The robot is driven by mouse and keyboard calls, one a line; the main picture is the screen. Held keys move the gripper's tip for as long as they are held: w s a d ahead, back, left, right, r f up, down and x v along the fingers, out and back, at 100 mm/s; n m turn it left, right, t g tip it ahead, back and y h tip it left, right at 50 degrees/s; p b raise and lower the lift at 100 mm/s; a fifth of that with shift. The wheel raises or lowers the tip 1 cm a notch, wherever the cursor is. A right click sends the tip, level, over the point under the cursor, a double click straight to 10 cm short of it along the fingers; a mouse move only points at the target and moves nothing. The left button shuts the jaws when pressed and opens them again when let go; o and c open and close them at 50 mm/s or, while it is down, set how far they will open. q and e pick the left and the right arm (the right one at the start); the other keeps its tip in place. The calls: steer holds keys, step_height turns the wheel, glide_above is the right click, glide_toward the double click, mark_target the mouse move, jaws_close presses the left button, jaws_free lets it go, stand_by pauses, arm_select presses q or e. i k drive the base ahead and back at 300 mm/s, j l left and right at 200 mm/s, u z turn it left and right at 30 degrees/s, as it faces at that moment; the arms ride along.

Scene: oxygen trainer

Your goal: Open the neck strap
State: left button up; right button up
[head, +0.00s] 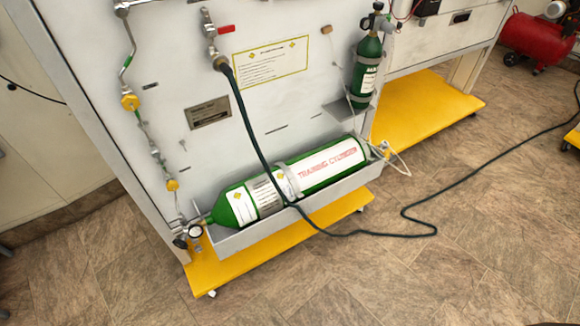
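A large green training cylinder (238,207) lies on its side in a grey tray (228,242) at the foot of the white panel. A light grey band (285,184) crosses the cylinder near its middle. I cannot tell whether this band is the neck strap or how it fastens. The cylinder's narrow end points left, close to a round gauge (196,231). A small green cylinder (367,66) stands upright on a bracket at the upper right of the panel. Any strap at its neck is too small to make out. Neither of my grippers is in view.
A dark green hose (246,120) hangs from a panel fitting, crosses the large cylinder and runs over the floor to the right. Yellow base boards (232,270) stick out below the panel. A red compressor (532,36) stands at the far right. The front floor is mostly clear.

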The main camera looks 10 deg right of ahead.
mark_target(289, 175)
steer(key=i+l+u, duration=0.3)
steer(key=l, duration=1)
steer(key=l+u, duration=0.35)
steer(key=l, duration=0.9)
steer(key=k, duration=0.05)
